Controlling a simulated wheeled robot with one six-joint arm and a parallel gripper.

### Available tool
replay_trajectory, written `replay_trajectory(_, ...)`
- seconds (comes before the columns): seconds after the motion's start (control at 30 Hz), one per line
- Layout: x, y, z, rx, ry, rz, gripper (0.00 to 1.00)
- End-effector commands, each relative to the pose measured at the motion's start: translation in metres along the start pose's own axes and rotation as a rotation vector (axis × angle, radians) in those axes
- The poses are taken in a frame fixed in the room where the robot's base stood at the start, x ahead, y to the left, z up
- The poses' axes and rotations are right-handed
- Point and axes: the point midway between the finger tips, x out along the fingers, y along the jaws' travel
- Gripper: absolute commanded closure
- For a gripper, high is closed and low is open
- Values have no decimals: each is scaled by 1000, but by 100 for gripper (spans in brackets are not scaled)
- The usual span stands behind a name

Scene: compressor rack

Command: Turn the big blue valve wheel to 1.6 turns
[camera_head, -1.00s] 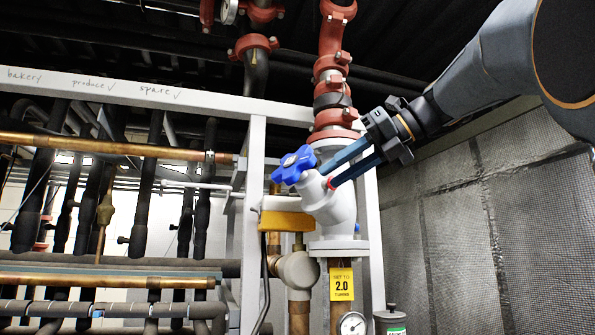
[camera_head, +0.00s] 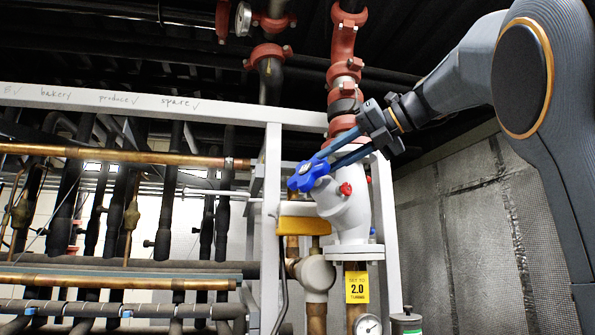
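The big blue valve wheel (camera_head: 307,174) is lobed and sits on the angled bonnet of a white valve body (camera_head: 345,208). My gripper (camera_head: 323,162) reaches in from the upper right. Its two dark blue fingers are spread with a gap between them. Their tips overlap the wheel's upper right edge in the picture; whether they touch it I cannot tell.
A red knob (camera_head: 346,188) sticks out of the valve body close below the fingers. A gauge (camera_head: 368,325) sits below, and a mesh-covered wall (camera_head: 465,240) is at right.

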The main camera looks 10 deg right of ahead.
Motion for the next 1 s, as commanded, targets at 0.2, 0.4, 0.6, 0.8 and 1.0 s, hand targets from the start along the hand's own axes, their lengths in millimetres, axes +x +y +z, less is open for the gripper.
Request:
replay_trajectory(0.2,21,-1,1,2,-2,0,75)
replay_trajectory(0.4,53,0,0,2,1,0,75)
replay_trajectory(0.6,73,0,1,1,-2,-1,75)
replay_trajectory(0.8,78,-1,1,1,-2,-2,75)
replay_trajectory(1.0,78,-1,1,1,-2,-2,83)
